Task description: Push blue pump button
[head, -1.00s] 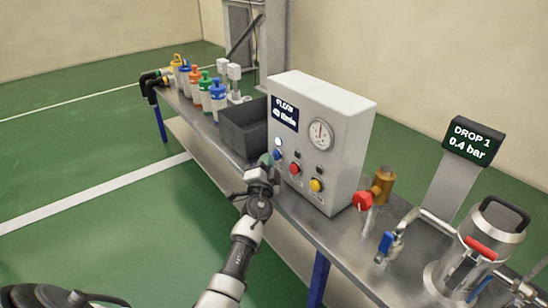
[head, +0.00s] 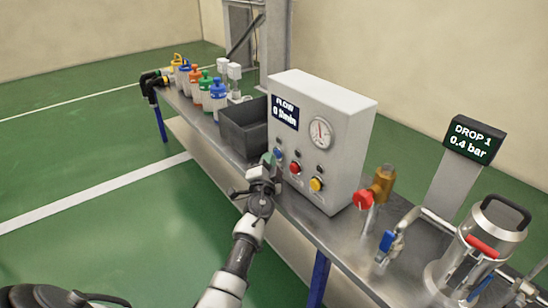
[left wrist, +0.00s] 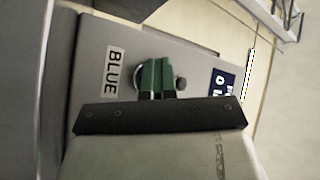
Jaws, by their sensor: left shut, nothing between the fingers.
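The grey control box (head: 308,165) stands on the bench with a blue button (head: 279,154), a red button (head: 295,167) and a yellow button (head: 317,184) on its front. My left gripper (head: 268,159) is shut and empty, its fingertips right at the blue button. In the left wrist view the green fingertips (left wrist: 158,74) cover most of a round button beside the label BLUE (left wrist: 114,71); only part of its rim shows. I cannot tell whether the fingertips touch or press it. The display (head: 285,112) reads FLOW 0 l/min. My right gripper is not in view.
A dark bin (head: 243,126) stands left of the box, with several coloured-cap bottles (head: 207,92) beyond. A brass valve with a red knob (head: 365,201), a blue-handled valve (head: 388,242) and a metal canister (head: 478,246) stand to the right on the bench (head: 340,240).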

